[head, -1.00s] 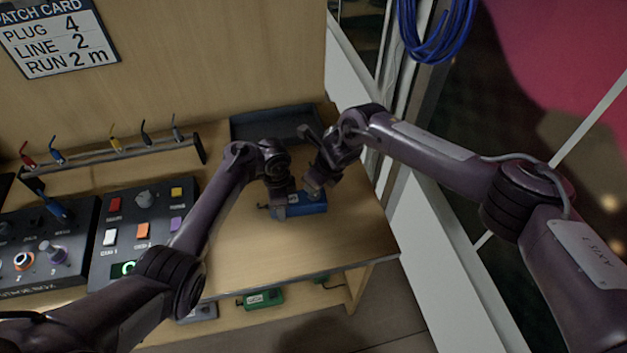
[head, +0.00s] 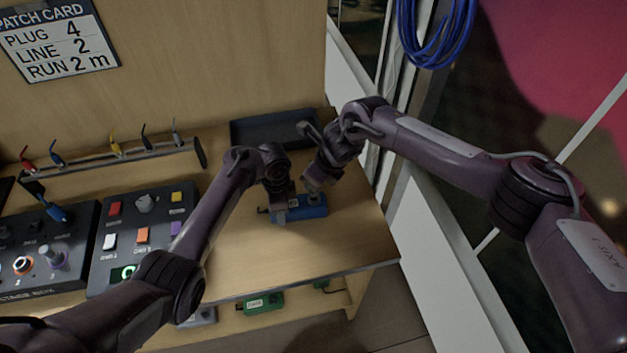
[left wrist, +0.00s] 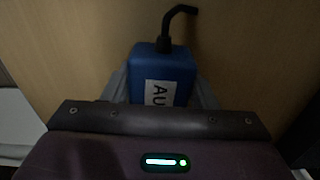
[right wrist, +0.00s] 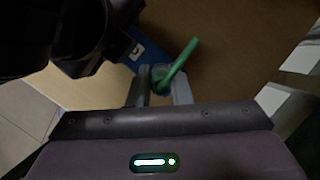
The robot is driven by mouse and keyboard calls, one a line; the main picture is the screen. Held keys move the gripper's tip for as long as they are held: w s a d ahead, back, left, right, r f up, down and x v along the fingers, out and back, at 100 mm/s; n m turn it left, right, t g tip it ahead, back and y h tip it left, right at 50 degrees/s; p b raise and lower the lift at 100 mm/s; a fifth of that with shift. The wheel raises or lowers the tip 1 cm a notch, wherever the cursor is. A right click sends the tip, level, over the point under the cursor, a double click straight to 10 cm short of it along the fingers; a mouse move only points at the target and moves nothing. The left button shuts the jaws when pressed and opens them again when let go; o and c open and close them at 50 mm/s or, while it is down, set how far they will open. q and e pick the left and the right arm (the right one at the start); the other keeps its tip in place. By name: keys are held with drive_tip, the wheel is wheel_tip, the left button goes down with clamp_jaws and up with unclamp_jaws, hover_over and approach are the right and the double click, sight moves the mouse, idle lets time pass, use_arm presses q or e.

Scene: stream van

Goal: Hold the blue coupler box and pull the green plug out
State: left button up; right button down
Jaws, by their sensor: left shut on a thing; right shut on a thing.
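The blue coupler box (head: 314,207) lies on the wooden bench in the head view. My left gripper (head: 283,208) is shut on its left part; the left wrist view shows the box (left wrist: 163,72) between the fingers, with a white label and a bent black cable at its far end. My right gripper (head: 312,186) is just above the box's right part. In the right wrist view it is shut on the green plug (right wrist: 162,80), whose green stem sticks up to the right. The plug looks apart from the box.
A dark tray (head: 275,130) stands behind the arms. Control panels (head: 140,230) and a rack of coloured plugs (head: 115,152) are on the left. A green box (head: 262,303) sits below the bench edge. Bare bench lies right of the blue box.

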drive_tip(key=shift+r, duration=0.35)
drive_tip(key=shift+r, duration=1.35)
use_arm(q)
drive_tip(key=o, duration=1.2)
drive_tip(key=shift+o, duration=0.2)
